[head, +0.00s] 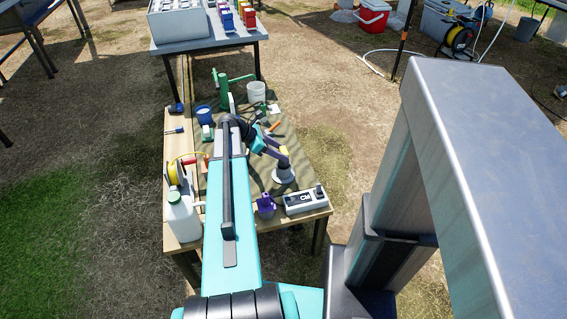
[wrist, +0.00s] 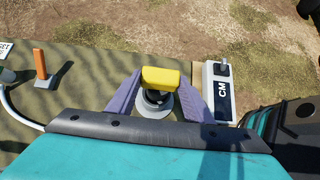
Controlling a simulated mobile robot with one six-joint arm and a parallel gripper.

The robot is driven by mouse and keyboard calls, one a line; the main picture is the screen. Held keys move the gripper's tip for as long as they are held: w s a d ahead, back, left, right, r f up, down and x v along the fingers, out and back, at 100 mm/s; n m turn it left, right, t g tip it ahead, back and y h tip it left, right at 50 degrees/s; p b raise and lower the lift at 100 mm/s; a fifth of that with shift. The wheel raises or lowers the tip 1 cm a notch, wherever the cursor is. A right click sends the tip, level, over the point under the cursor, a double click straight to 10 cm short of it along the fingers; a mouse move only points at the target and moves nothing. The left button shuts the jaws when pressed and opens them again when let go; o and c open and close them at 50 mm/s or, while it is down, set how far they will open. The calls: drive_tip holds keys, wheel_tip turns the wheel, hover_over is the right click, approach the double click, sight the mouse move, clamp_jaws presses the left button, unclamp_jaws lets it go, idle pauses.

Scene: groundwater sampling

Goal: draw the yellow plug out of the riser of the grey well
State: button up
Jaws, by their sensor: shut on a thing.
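The yellow plug (wrist: 160,77) shows in the wrist view as a bright bar-shaped top above a dark part. My gripper (wrist: 161,82) has its two purple fingers on either side of the plug, shut on it. The grey well (wrist: 155,110) is right below, its round base partly hidden by the plug and my wrist. I cannot tell how deep the plug sits in the riser. In the head view the grey well (head: 284,175) stands on the table's right side, with my gripper (head: 280,154) at its top.
A white and black meter marked CM (head: 306,201) lies just right of the well, with a purple bottle (head: 266,206) near it. An orange post (wrist: 40,65) stands to the left in the wrist view. A white jug (head: 183,217) and yellow reel (head: 176,172) are at the table's left.

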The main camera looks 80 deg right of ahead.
drive_tip(key=shift+r+p, duration=1.2)
drive_tip(key=shift+r, duration=0.15)
drive_tip(key=shift+s, duration=0.1)
